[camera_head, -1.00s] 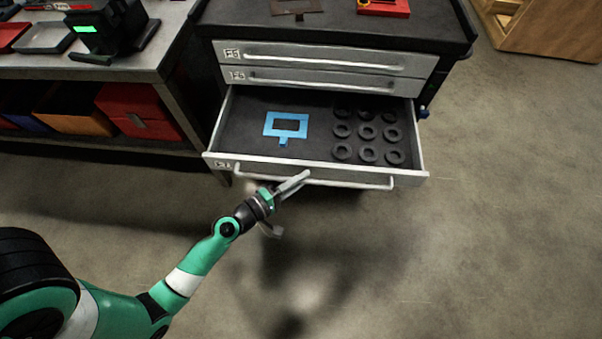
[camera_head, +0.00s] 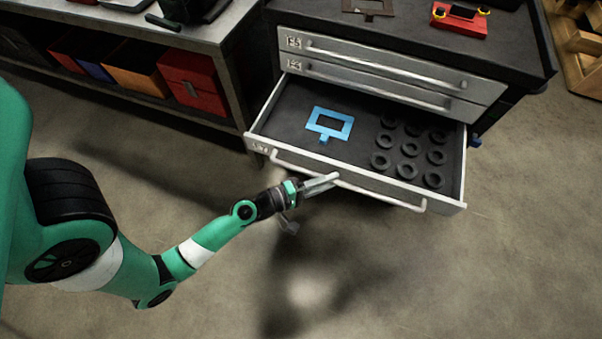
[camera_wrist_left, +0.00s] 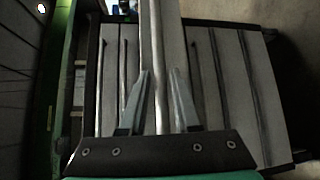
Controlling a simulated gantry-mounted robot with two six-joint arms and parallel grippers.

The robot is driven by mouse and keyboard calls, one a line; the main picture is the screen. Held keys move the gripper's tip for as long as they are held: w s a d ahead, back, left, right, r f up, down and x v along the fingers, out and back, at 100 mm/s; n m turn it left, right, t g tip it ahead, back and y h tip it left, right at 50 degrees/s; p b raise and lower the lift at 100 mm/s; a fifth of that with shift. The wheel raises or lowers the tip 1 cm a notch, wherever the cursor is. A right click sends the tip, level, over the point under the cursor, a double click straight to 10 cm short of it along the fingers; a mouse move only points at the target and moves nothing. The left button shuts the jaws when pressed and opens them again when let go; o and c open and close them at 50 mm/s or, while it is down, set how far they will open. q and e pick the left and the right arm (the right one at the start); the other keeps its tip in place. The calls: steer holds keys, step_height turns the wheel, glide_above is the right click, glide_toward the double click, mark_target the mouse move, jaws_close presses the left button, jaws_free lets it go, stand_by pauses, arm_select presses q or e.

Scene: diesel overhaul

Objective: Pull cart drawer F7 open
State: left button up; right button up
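Cart drawer F7 (camera_head: 366,184), the lowest of the three visible drawers, stands well out from the cart. Its silver bar handle (camera_head: 390,198) runs along the front and also shows in the left wrist view (camera_wrist_left: 158,105). My left gripper (camera_head: 315,200) is at the handle, left of its middle. In the left wrist view its two fingers (camera_wrist_left: 161,75) are spread on either side of the bar, with a visible gap at least on the right. The gripper looks open; contact with the bar cannot be made out. My right gripper is not in view.
The drawer holds a blue rectangular frame (camera_head: 346,127) and several black rings (camera_head: 410,149). Two drawers above (camera_head: 385,72) are shut. A workbench (camera_head: 232,22) with red bins (camera_head: 190,80) stands left. The floor in front (camera_head: 470,275) is clear.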

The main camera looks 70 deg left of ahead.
arm_select(q)
steer(key=s+r+b, duration=0.1)
steer(key=s, duration=0.9)
steer(key=shift+d+r, duration=0.2)
steer(key=shift+d, duration=0.15)
steer(key=shift+w, duration=0.1)
